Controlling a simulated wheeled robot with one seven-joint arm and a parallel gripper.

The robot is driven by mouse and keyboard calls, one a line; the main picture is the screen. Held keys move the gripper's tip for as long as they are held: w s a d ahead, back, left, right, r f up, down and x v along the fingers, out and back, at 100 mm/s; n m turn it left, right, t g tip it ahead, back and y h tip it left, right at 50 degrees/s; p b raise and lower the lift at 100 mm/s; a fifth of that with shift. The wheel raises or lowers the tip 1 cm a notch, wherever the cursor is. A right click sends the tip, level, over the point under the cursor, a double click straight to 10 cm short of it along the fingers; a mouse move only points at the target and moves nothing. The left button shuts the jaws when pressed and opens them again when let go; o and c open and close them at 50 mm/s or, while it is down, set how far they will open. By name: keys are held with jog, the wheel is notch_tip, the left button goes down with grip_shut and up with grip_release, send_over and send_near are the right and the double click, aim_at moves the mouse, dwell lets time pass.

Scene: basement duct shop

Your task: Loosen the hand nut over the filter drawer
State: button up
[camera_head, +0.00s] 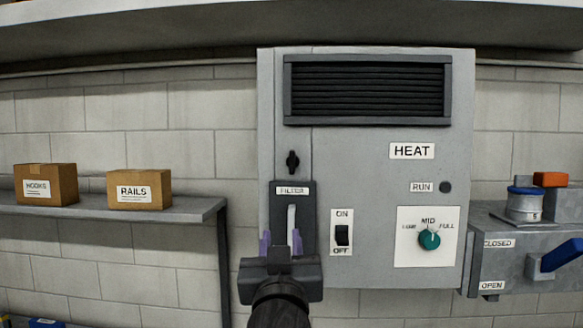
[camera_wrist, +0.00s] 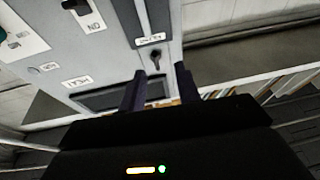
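The hand nut (camera_head: 292,161) is a small black knob on the grey heater cabinet, just above the dark filter drawer (camera_head: 308,215) with its "FILTER" label. The nut also shows in the wrist view (camera_wrist: 155,59), which is turned over. The drawer has a pale upright handle (camera_head: 291,218). My gripper (camera_head: 281,242) is in front of the drawer's lower part, below the nut and apart from it. Its two purple fingers stand apart with nothing seen held between them. My gripper hides the drawer's lower end.
The cabinet (camera_head: 360,170) carries an on/off switch (camera_head: 342,235), a teal dial (camera_head: 429,239) and a dark vent (camera_head: 368,90). A shelf (camera_head: 190,211) with two boxes stands at left. A grey unit (camera_head: 510,260) with a blue lever (camera_head: 562,255) is at right.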

jog(key=r, duration=0.1)
jog(key=s+r+m+h, duration=0.1)
jog(key=r, duration=0.1)
jog(key=s+r+t+h, duration=0.1)
jog(key=shift+d+r+m, duration=0.2)
jog(key=shift+r+m, duration=0.05)
jog(key=shift+m, duration=0.05)
jog(key=shift+w, duration=0.2)
jog(key=p, duration=0.9)
send_near(292, 162)
jog(key=x, duration=0.7)
jog(key=shift+w+r, duration=0.15)
jog(key=shift+w, duration=0.1)
jog(key=shift+w+r+p, duration=0.1)
jog(key=shift+w+p, duration=0.25)
jog(key=shift+w, duration=0.3)
jog(key=shift+s, duration=0.1)
grip_shut()
